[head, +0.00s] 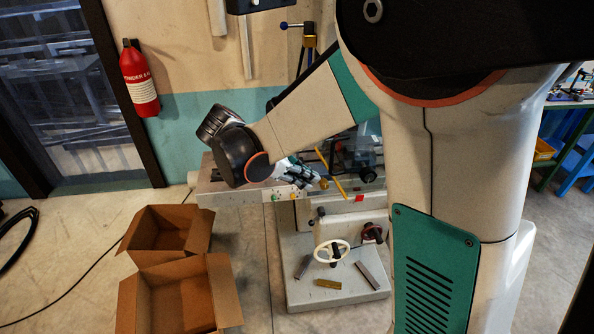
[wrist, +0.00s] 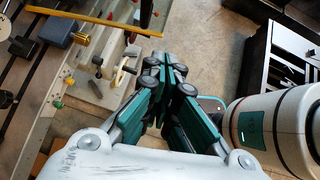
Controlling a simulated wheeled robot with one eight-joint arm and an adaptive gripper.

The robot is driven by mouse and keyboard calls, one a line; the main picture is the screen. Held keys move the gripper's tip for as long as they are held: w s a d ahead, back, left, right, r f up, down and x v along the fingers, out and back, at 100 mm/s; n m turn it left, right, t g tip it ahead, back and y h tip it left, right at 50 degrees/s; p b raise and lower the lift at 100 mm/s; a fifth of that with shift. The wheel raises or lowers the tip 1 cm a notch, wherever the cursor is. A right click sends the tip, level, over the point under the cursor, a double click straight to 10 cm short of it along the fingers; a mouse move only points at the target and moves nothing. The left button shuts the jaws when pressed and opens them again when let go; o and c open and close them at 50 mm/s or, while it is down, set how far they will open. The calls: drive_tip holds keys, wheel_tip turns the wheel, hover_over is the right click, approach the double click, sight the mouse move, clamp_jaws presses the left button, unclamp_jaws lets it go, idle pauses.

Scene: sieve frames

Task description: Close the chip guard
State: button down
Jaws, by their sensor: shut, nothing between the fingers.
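The machine (head: 232,190) is a grey lathe-like unit, partly hidden behind my arm. A thin yellow bar (head: 332,175), which looks like the edge of the chip guard, slants over it; the guard's panel is hard to make out. The bar also shows in the wrist view (wrist: 92,20), running across the upper left. My gripper (head: 318,178) is just left of the bar in the head view. In the wrist view my gripper (wrist: 165,66) has its teal fingers together and empty, with the bar's right end a little beyond the fingertips. I cannot tell whether they touch.
Two open cardboard boxes (head: 168,236) (head: 145,305) are on the floor at left. A red extinguisher (head: 139,80) hangs on the wall. A dark cabinet (wrist: 262,70) is at right in the wrist view.

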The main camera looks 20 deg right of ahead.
sight(347, 191)
drive_tip(key=d+f, duration=0.1)
drive_tip(key=d, duration=0.1)
drive_tip(key=d+f, duration=0.1)
drive_tip(key=d, duration=0.2)
drive_tip(key=s+d+f+b, duration=0.1)
drive_tip(key=d, duration=0.1)
drive_tip(key=shift+d+f, duration=0.3)
drive_tip(key=shift+f, duration=0.05)
